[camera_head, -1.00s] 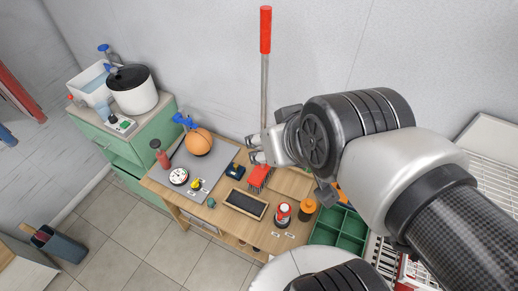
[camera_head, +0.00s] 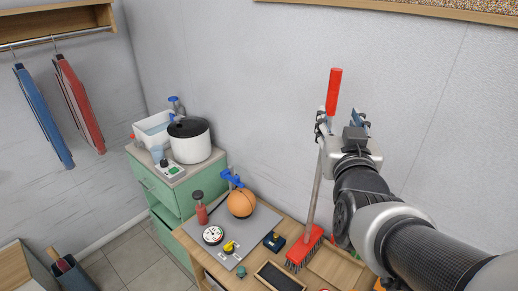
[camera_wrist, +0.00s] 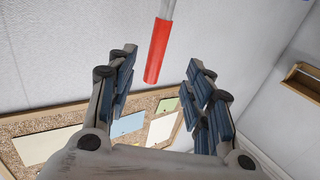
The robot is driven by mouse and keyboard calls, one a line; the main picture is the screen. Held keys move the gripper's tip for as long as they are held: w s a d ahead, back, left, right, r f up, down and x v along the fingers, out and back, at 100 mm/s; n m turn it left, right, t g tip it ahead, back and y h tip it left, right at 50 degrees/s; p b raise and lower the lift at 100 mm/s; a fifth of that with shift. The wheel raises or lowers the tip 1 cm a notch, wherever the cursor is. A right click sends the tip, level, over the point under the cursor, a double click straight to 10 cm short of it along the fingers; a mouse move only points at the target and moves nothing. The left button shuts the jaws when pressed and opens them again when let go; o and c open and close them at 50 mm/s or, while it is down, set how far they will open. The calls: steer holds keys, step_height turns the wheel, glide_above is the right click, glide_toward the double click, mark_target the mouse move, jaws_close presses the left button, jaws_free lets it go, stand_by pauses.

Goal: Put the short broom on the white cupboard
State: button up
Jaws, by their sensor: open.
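The short broom (camera_head: 305,250) has a red brush head, a grey metal shaft and a red grip. It leans nearly upright near the wall, its head on the wooden workbench (camera_head: 292,222). My open gripper (camera_head: 342,124) is raised by the upper part of the broom, just below its red grip in the head view. The wrist view shows the red grip (camera_wrist: 158,52) in line with the gap between my spread fingers (camera_wrist: 162,72). I cannot tell whether they touch it. No white cupboard can be clearly made out.
A green cabinet (camera_head: 160,192) bears a white pot (camera_head: 190,145). An orange ball (camera_head: 241,203), a gauge (camera_head: 213,235) and a small chalkboard (camera_head: 280,276) crowd the bench. A pale wooden top (camera_head: 20,268) shows at lower left. A corkboard (camera_head: 400,8) hangs above.

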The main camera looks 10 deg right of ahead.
mark_target(333, 101)
steer(key=p+x, duration=0.6)
steer(key=x, duration=0.1)
steer(key=shift+w+f, duration=0.15)
steer(key=shift+w, duration=0.1)
steer(key=p+x, duration=0.1)
steer(key=x, duration=0.4)
steer(key=shift+w+d+f, duration=0.1)
steer(key=shift+w+d, duration=0.05)
steer(key=shift+d, duration=0.15)
steer(key=shift+c, duration=0.3)
jaws_close()
stand_by(0.4)
